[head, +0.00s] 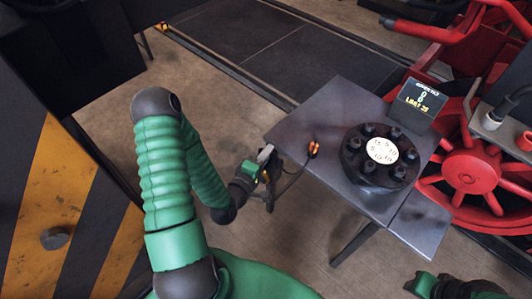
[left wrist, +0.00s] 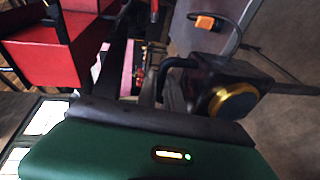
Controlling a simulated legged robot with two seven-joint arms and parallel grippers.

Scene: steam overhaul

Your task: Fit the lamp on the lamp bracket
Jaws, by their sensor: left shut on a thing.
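A dark boxy lamp (left wrist: 190,82) with a brass ring on its face fills the middle right of the left wrist view. It has a dark bent handle on its left side. My left gripper (head: 265,158) is just left of the grey table in the head view, shut on the lamp. In that view the lamp is small and mostly hidden by the gripper. The exact grip is hard to see. My right gripper (head: 420,284) shows only partly at the bottom right edge, and its jaws cannot be made out. I cannot pick out the lamp bracket in either view.
The grey table (head: 335,95) carries a black bolted disc (head: 354,168) with a white numbered face, a small display (head: 418,100) and an orange clip (head: 313,148) near its left edge. Red wheels (head: 468,170) stand behind at right. A striped panel (head: 45,190) is at left.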

